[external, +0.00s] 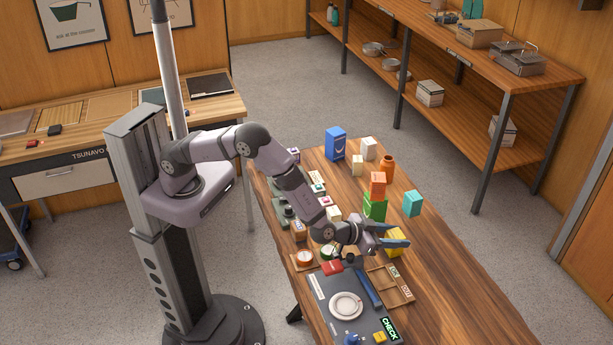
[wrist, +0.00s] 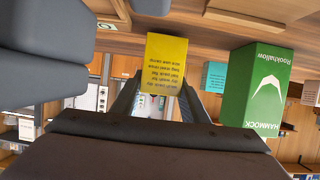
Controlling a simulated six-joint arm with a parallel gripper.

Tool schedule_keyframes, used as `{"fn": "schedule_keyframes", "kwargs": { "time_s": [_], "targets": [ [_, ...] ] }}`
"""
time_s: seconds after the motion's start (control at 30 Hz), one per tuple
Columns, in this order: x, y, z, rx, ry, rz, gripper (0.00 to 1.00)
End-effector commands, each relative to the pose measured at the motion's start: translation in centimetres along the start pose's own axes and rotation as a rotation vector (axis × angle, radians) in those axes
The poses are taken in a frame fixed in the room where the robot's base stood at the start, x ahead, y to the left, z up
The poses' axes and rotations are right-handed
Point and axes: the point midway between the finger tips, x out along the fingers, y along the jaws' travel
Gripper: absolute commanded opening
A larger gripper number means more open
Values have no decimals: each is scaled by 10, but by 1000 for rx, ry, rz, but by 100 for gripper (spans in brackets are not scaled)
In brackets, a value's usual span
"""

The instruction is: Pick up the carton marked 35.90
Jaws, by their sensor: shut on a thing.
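My gripper (external: 396,236) is shut on a yellow carton (external: 397,246) over the right part of the table. In the wrist view the yellow carton (wrist: 166,64) stands between the two fingers, with small dark print on the face toward me, upside down. I cannot tell whether its base touches the table. No 35.90 mark is readable on any carton.
A teal carton (external: 412,203), an orange jar (external: 387,166) and a blue box (external: 335,144) stand farther back. The table's right side is bare.

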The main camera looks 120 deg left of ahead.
Motion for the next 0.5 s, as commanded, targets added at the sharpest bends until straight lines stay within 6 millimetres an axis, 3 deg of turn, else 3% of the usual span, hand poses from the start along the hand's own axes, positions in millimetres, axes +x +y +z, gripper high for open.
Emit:
{"fn": "schedule_keyframes", "kwargs": {
  "time_s": [0.17,0.37,0.4,0.5],
  "targets": [
    [-1,-12,-3,0,0,-3,15],
    [-2,-46,-2,-2,1,-4,15],
    [-8,-40,-18,-5,7,1,15],
    [-17,-40,-40,-6,7,2,15]
  ]
}}
